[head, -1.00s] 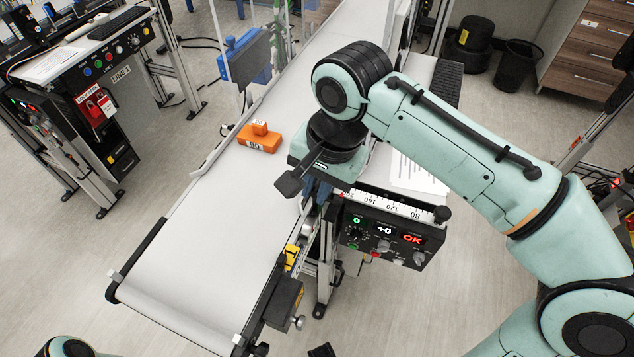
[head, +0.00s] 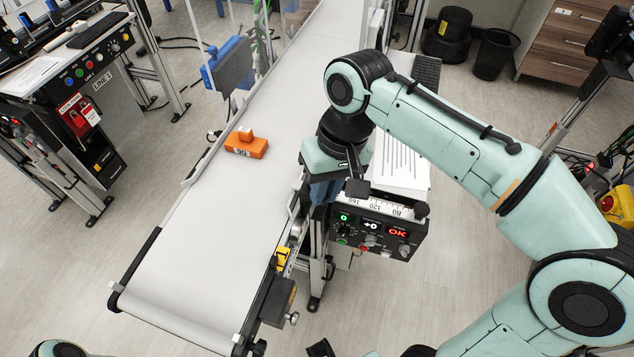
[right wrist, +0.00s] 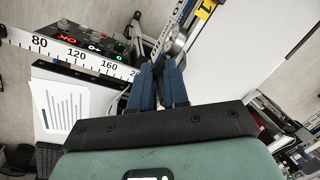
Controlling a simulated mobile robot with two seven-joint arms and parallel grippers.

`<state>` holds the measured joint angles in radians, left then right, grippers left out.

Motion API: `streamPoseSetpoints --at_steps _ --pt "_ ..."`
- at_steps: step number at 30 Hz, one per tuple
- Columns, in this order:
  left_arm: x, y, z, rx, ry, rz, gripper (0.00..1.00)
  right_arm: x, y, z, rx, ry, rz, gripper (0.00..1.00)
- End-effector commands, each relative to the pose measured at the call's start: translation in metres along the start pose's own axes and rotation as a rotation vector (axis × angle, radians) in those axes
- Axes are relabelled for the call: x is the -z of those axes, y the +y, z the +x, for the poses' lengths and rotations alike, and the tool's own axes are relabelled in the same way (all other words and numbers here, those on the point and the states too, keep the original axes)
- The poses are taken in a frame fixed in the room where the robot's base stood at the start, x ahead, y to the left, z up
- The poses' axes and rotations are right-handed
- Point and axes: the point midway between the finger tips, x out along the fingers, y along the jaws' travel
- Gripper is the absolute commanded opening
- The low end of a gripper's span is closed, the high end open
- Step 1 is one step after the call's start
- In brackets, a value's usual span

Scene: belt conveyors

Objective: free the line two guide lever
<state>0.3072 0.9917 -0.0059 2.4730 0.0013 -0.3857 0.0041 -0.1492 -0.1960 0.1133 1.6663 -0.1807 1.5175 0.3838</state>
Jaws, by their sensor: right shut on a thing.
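My right gripper (head: 318,203) points down at the near right edge of the conveyor, beside the control box (head: 375,232). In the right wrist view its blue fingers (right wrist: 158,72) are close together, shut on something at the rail. The held part, apparently the guide lever, is mostly hidden between the fingers. A silver metal fitting (right wrist: 173,46) shows just beyond the fingertips. The box displays read 0, +0 and a red OK. A white number scale (head: 372,205) runs along the top of the box. My left gripper is not in view.
An orange block (head: 246,145) lies on the white belt (head: 190,250). A yellow part (head: 283,258) sits on the rail nearer me. A printed sheet (head: 403,165) lies behind the box. The LINE 1 panel (head: 75,65) stands at the far left.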

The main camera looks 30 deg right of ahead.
Motion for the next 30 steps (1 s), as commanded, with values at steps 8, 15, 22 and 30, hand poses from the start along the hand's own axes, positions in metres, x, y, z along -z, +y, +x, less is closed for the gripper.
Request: streamPoseSetpoints --at_steps 8,15,22,30 --pt "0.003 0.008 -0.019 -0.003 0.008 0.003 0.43 0.004 0.012 -0.006 0.001 -0.047 -0.256 0.00" --pt "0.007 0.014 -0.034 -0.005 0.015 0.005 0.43 0.010 0.022 -0.008 0.000 -0.089 -0.479 0.00" --pt "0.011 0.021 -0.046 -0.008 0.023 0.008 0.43 0.016 0.029 -0.009 -0.002 -0.125 -0.671 0.00" --pt "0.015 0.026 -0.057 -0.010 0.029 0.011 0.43 0.023 0.034 -0.009 -0.001 -0.155 -0.832 0.00"
